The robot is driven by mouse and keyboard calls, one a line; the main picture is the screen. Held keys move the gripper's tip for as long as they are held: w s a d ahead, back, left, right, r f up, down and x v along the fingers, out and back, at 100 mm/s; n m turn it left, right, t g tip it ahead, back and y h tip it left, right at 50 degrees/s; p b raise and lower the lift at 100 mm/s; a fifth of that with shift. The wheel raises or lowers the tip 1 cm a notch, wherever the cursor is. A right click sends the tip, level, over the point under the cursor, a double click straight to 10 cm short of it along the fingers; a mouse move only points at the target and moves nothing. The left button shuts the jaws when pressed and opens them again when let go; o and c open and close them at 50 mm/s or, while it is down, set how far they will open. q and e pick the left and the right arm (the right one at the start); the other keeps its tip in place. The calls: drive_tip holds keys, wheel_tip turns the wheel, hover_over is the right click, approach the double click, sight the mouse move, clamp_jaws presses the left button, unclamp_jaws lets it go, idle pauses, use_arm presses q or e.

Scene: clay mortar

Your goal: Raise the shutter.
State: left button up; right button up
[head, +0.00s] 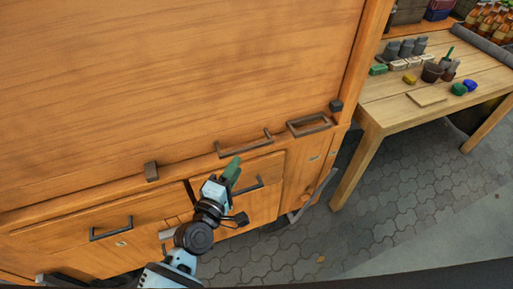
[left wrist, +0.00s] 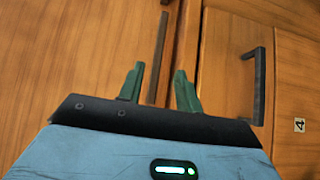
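The shutter (head: 180,75) is a large wooden panel on the cabinet front, with its bottom edge low, just above the drawers. A dark bar handle (head: 244,146) sits near its lower edge. My left gripper (head: 232,171) is just below this handle in the head view. In the left wrist view my left gripper (left wrist: 160,88) has its two green fingers apart, with nothing held. A dark bar (left wrist: 158,50), apparently the shutter handle, lines up with the gap between them; I cannot tell how deep it is between the fingers. My right gripper is not in view.
Drawers with dark handles (head: 111,229) lie below the shutter; one handle (left wrist: 257,85) is near the fingers on the right. Dark blocks (head: 151,171) sit along the shutter's lower edge. A wooden table (head: 376,111) with pots and bottles stands at right on paving.

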sight(245, 150)
use_arm(q)
drive_tip(key=x, duration=0.8)
drive_tip(key=shift+r, duration=0.15)
clamp_jaws()
idle(0.3)
